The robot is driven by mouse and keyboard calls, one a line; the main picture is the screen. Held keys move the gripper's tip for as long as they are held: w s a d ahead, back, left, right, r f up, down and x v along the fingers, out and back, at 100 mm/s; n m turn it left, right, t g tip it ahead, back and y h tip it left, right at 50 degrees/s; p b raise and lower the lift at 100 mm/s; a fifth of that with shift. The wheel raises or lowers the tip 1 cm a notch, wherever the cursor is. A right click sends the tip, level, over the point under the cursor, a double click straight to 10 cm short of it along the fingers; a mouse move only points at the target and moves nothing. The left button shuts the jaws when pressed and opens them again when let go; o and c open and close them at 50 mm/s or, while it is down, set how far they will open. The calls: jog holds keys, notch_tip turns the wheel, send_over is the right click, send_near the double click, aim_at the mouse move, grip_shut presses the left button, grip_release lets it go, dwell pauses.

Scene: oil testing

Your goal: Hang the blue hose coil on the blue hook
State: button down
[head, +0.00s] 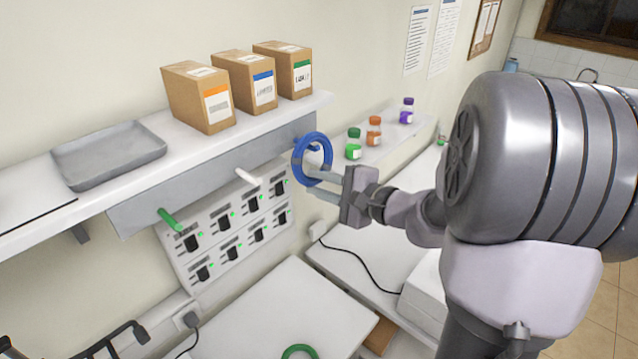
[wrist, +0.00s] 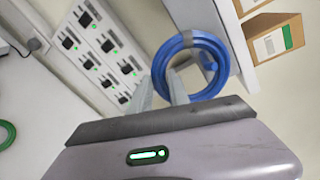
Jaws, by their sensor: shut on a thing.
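The blue hose coil (head: 298,168) is an upright ring at the right end of the grey rail under the shelf. My gripper (head: 316,184) is shut on its lower part, reaching in from the right. The blue hook (head: 314,147) shows through the coil's opening in the head view; I cannot tell whether the coil is around it or in front of it.
A white hook (head: 247,177) and a green hook (head: 170,220) stick out from the rail (head: 140,208) to the left. Cartons (head: 200,100) and a grey tray (head: 105,155) sit on the shelf above. Small bottles (head: 353,145) stand just right of the coil. A green coil (head: 299,351) lies below.

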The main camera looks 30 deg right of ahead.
jog(key=c, duration=1.2)
grip_release()
jog(key=shift+o, duration=0.2)
jog(key=b+v, duration=0.3)
jog(key=v, duration=1.5)
jog(key=a+f+n+g+y+b, duration=0.2)
jog(key=a+f+n+g+b, duration=0.45)
jog(key=a+f+b, duration=0.8)
jog(key=s+a+f+n+g+h+b, duration=0.1)
jog(key=s+a+f+n+h+b, duration=0.1)
jog(key=f+b, duration=0.5)
jog(key=s+a+f+n+g+h+b, duration=0.1)
jog(key=s+a+f+n+h+b, duration=0.2)
jog(key=f, duration=1.3)
jog(key=s+a+n+b, duration=0.2)
jog(key=a+b, duration=0.2)
jog(key=b, duration=0.1)
jog(key=shift+s, duration=0.25)
